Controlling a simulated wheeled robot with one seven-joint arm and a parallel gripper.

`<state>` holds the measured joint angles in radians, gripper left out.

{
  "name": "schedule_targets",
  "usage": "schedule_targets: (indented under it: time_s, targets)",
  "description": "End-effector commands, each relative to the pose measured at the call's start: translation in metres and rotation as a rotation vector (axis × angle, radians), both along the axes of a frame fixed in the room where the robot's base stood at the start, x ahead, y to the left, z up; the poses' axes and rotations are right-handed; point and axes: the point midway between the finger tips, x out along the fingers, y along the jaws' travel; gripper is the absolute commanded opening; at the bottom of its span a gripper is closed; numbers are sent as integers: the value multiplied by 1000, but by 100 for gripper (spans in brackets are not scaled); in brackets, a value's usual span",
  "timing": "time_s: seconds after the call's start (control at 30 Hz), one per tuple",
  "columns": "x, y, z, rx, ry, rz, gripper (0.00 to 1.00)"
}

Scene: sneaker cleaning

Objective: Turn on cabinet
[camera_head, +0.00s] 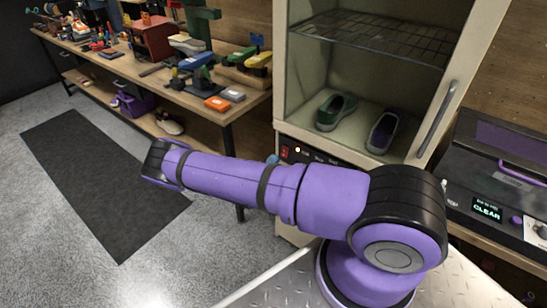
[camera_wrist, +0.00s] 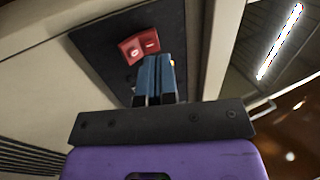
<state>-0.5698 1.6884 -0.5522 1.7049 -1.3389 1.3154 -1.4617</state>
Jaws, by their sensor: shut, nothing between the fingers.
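The cabinet (camera_head: 283,60) is a pale upright case with a wire shelf and a pair of green-and-purple shoes inside. On its dark lower control panel (camera_head: 322,156) sits a red rocker switch (camera_head: 286,152), with a small white spot beside it. In the head view only a bit of blue fingertip (camera_head: 272,159) shows behind my purple arm.
A workbench (camera_head: 225,105) with tools and colored items stands left of the cabinet. A black machine (camera_head: 490,190) with a display reading "CLEAR" is at the right. A dark mat (camera_head: 95,180) lies on the open floor at left.

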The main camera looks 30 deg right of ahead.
Motion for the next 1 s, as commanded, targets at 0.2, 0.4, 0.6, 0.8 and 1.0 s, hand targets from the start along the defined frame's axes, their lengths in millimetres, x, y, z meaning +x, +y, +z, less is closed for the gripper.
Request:
schedule_targets:
  time_s: [0.2, 0.4, 0.6, 0.8, 1.0]
  targets:
    - [-15, 47, -1, 2, 0, 4, 0]
    - [-25, 78, -1, 1, 0, 3, 0]
    - [-31, 91, -2, 1, 1, 1, 0]
    - [-32, 94, -2, 0, 0, 1, 0]
    - [-32, 93, -2, 0, 0, 1, 0]
